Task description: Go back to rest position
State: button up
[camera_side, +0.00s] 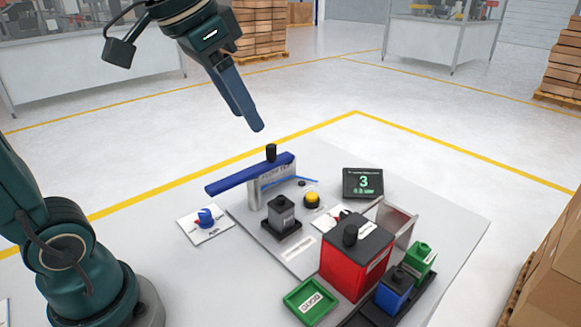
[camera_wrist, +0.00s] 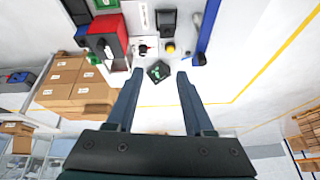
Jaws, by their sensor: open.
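My gripper (camera_side: 248,112) hangs in the air above and behind the blue lever bar (camera_side: 250,173) in the side view, with nothing between its fingers. In the wrist view my gripper (camera_wrist: 158,84) shows two blue fingers spread apart, with the workbench beyond the fingertips. The small display reading 3 (camera_side: 363,183) stands on the bench and also shows in the wrist view (camera_wrist: 158,71). My gripper touches nothing.
The bench holds a grey block (camera_side: 281,213), a yellow button (camera_side: 312,199), a blue knob (camera_side: 206,217), a red box (camera_side: 352,264), a green tray (camera_side: 311,301), a blue block (camera_side: 394,291) and a green block (camera_side: 420,259). Air around my gripper is clear.

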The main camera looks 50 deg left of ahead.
jog(key=s+d+f+n, duration=0.1)
jog(key=s+f, duration=0.8)
jog(key=f, duration=0.2)
jog(key=shift+d+n, duration=0.3)
jog(key=shift+d, duration=0.1)
